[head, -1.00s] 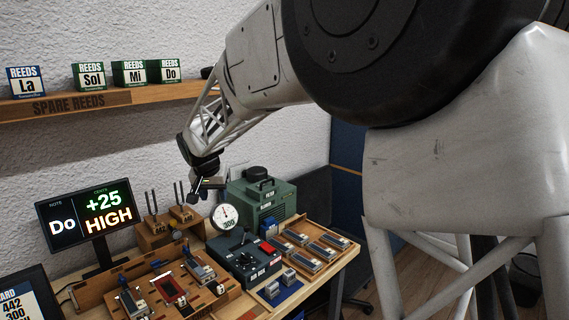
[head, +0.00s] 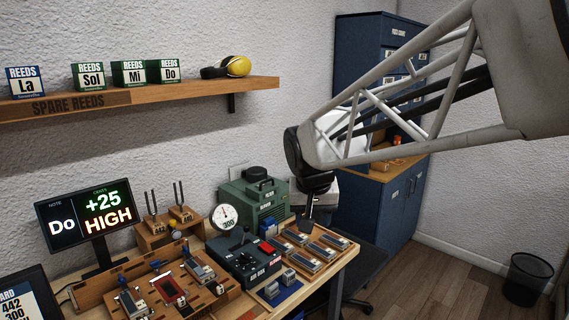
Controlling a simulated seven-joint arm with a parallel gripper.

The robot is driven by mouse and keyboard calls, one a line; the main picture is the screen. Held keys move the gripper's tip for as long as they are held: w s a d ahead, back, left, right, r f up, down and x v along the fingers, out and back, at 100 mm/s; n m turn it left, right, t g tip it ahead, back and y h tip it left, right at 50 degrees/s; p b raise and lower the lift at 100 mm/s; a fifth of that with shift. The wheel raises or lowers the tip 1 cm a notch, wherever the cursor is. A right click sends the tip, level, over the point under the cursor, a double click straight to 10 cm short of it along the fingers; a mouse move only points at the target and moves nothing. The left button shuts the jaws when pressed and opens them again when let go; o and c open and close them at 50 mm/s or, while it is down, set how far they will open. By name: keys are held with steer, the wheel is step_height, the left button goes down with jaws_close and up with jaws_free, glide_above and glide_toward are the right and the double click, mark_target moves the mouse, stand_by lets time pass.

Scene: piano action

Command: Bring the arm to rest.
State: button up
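My gripper (head: 306,222) hangs at the end of my arm, pointing down over the right back part of the workbench, near the wooden tray of metal reed pieces (head: 340,241). It looks small and dark from here, and I cannot make out its two fingers or anything held in them. I cannot tell whether it touches the tray or hangs above it. My arm reaches in from the upper right.
A green machine (head: 252,197), a round gauge (head: 225,217) and a dark control box (head: 244,259) stand left of my gripper. A display (head: 89,216) reads "Do +25 HIGH". A shelf (head: 190,94) holds reed boxes. A blue cabinet (head: 361,70) stands behind my arm.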

steer(key=s+d+f, duration=0.2)
steer(key=s+d, duration=0.2)
steer(key=s, duration=0.4)
steer(key=s+d+f, duration=0.2)
steer(key=s+d, duration=0.2)
steer(key=s, duration=0.4)
steer(key=s+d+f, duration=0.2)
steer(key=s+d, duration=0.2)
steer(key=s, duration=0.4)
steer(key=shift+s+d+f+g, duration=0.2)
steer(key=shift+s+f+g, duration=0.1)
steer(key=shift+f, duration=0.1)
